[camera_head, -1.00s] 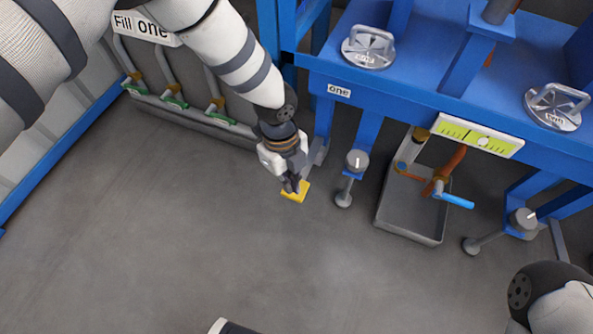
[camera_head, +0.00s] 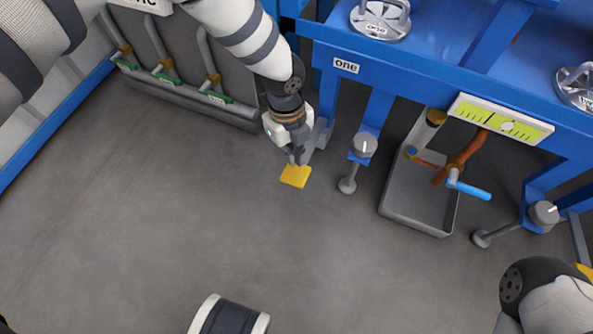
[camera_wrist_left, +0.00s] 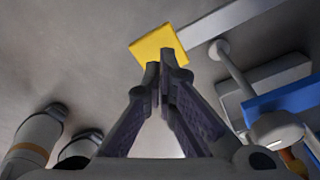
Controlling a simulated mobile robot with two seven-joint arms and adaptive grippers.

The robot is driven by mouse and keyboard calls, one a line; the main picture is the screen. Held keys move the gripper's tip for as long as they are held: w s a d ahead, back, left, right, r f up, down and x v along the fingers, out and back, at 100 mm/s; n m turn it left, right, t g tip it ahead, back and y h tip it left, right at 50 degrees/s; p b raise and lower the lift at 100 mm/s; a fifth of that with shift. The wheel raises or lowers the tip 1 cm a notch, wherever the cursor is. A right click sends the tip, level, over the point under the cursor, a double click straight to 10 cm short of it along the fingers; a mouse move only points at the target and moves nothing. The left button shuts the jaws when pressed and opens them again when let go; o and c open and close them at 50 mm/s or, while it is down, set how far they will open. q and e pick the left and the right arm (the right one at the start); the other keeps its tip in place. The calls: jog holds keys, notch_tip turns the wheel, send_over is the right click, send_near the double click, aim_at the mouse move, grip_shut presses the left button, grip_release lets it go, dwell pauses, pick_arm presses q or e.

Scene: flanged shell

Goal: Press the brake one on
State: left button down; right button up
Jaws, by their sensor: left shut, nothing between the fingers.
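The brake one is a yellow square pedal (camera_head: 295,176) low over the grey floor, beside the blue frame leg under the label "one" (camera_head: 346,65). My left gripper (camera_head: 297,159) is shut and empty, its fingertips just over the pedal's upper edge in the head view. In the left wrist view the closed fingertips (camera_wrist_left: 160,68) overlap the lower part of the yellow pedal (camera_wrist_left: 158,44). I cannot tell whether they touch it. Only part of my right arm shows at the lower right; its gripper is out of view.
A grey knob on a stand (camera_head: 363,147) is just right of the pedal. A grey tray (camera_head: 418,205) with orange pipes and a blue handle (camera_head: 473,190) lies further right. Pipes with green fittings (camera_head: 215,97) line the left wall.

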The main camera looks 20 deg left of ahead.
aim_at(294, 170)
pick_arm(q)
jog(key=shift+s+d+f+b, duration=0.15)
jog(key=shift+f+b, duration=0.8)
jog(key=shift+f, duration=1)
notch_tip(294, 170, down, 4)
jog(key=b, duration=0.3)
jog(key=shift+r, duration=0.1)
jog(key=shift+w+a+r, duration=0.3)
jog(key=shift+w+a, duration=0.15)
jog(key=shift+a, duration=0.2)
jog(key=shift+w+a+r, duration=0.25)
jog(key=shift+w+a, duration=0.15)
jog(key=shift+a, duration=0.2)
jog(key=shift+r, duration=0.1)
notch_tip(294, 170, up, 12)
jog(key=a, duration=0.1)
jog(key=shift+w, duration=0.3)
